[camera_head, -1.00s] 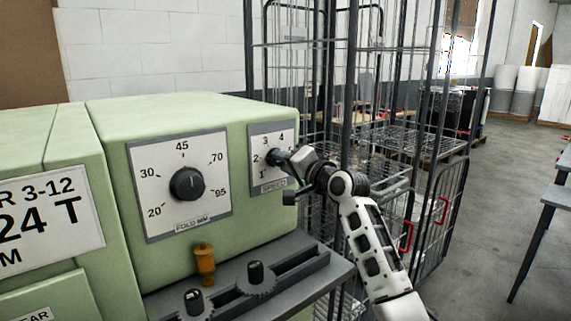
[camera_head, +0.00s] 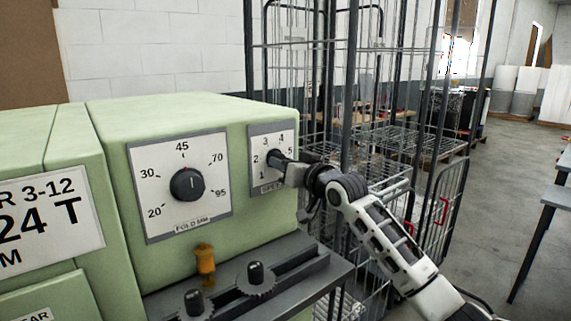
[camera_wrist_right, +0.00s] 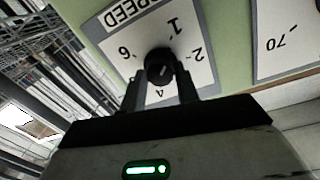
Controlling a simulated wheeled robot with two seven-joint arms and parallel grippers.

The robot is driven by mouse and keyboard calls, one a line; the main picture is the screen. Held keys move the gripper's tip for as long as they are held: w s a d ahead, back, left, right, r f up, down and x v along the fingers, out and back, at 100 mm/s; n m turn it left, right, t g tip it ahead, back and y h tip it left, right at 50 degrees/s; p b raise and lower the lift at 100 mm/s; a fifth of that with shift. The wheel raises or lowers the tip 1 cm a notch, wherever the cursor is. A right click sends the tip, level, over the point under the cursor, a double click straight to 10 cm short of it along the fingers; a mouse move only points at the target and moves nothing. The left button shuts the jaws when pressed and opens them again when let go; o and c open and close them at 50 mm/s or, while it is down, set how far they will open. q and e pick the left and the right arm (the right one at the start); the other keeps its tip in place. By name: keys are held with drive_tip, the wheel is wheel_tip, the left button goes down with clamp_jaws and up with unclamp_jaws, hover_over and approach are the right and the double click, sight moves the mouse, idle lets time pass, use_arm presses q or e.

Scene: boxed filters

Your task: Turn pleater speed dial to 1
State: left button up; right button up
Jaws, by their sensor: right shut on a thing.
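The speed dial (camera_head: 273,157) is a small dark knob on a white plate (camera_head: 257,134) at the right end of the green machine's front. In the right wrist view the dial (camera_wrist_right: 159,66) shows upside down, ringed by numbers. My left gripper is not in view.
A larger fold dial (camera_head: 187,184) sits left on the same machine. Below, a grey ledge (camera_head: 307,257) carries dark knobs, and an orange-brown fitting (camera_head: 204,262) stands nearby. A wire cage trolley (camera_head: 348,60) stands close behind my right arm. Open floor (camera_head: 505,185) lies right.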

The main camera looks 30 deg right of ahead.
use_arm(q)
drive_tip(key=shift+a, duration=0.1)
use_arm(e)
drive_tip(key=shift+f+n, duration=0.15)
drive_tip(key=shift+n, duration=0.35)
drive_tip(key=o, duration=1)
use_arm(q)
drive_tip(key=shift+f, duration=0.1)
use_arm(e)
drive_tip(key=shift+s, duration=0.15)
use_arm(q)
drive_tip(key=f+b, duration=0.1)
drive_tip(key=b, duration=0.3)
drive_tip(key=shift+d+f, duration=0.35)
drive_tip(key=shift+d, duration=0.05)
use_arm(e)
drive_tip(key=s, duration=1.5)
drive_tip(key=shift+s+d+r, duration=0.2)
drive_tip(key=shift+s+d, duration=0.1)
drive_tip(key=shift+s, duration=0.1)
